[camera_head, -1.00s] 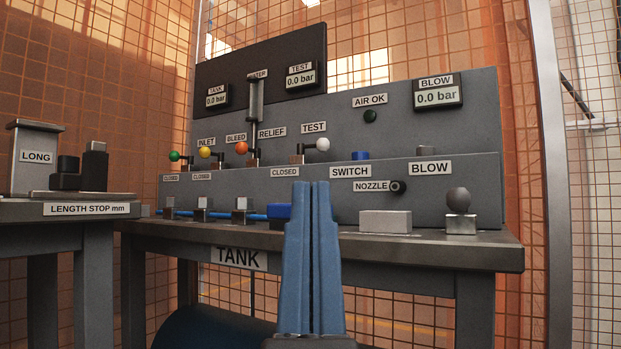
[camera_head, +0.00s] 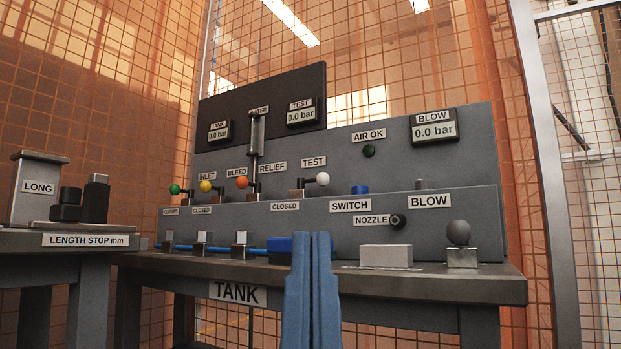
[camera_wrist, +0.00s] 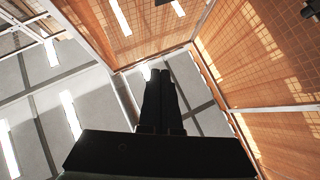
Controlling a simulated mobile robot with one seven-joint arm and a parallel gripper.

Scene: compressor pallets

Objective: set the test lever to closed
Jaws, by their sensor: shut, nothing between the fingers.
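The test lever (camera_head: 322,179) has a white ball knob and sits below the TEST label on the grey panel in the head view. Its arm points sideways to the right from a small brown valve block. A CLOSED label (camera_head: 285,206) is on the panel just below it. My gripper (camera_head: 312,240) is shut and empty, its blue fingers pointing up in front of the bench, below the lever and apart from it. In the wrist view my gripper (camera_wrist: 163,75) shows as dark fingers held together; the lever is not in that view.
Levers with green (camera_head: 175,189), yellow (camera_head: 205,185) and orange (camera_head: 242,182) knobs stand left of the test lever. A blue block (camera_head: 280,249), a pale block (camera_head: 386,256) and a grey ball knob (camera_head: 458,232) are on the bench (camera_head: 430,284). The TEST display (camera_head: 301,112) reads 0.0 bar.

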